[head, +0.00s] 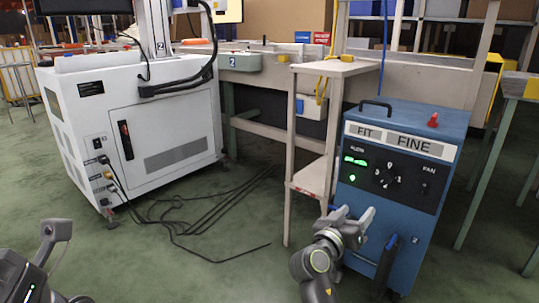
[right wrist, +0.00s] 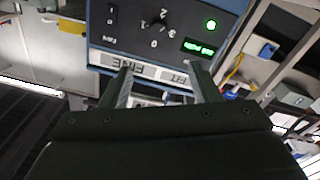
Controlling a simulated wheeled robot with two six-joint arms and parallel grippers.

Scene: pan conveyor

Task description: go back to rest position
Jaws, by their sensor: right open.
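My right gripper (head: 353,214) is at the lower middle of the head view, in front of the blue cabinet (head: 408,228). Its two fingers are apart with nothing between them. In the right wrist view its fingers (right wrist: 163,85) point at the cabinet's panel, which appears upside down. I cannot tell the exact gap to the cabinet. The panel has a dial (head: 388,177), lit green indicators (head: 352,177) and labels reading "FIT" and "FINE". Part of my left arm shows at the lower left; its gripper cannot be made out.
A beige stand (head: 310,178) is beside the cabinet's left. A white machine (head: 140,120) stands at the left, with black cables (head: 215,210) trailing on the green floor. A green-legged table (head: 490,170) is at the right.

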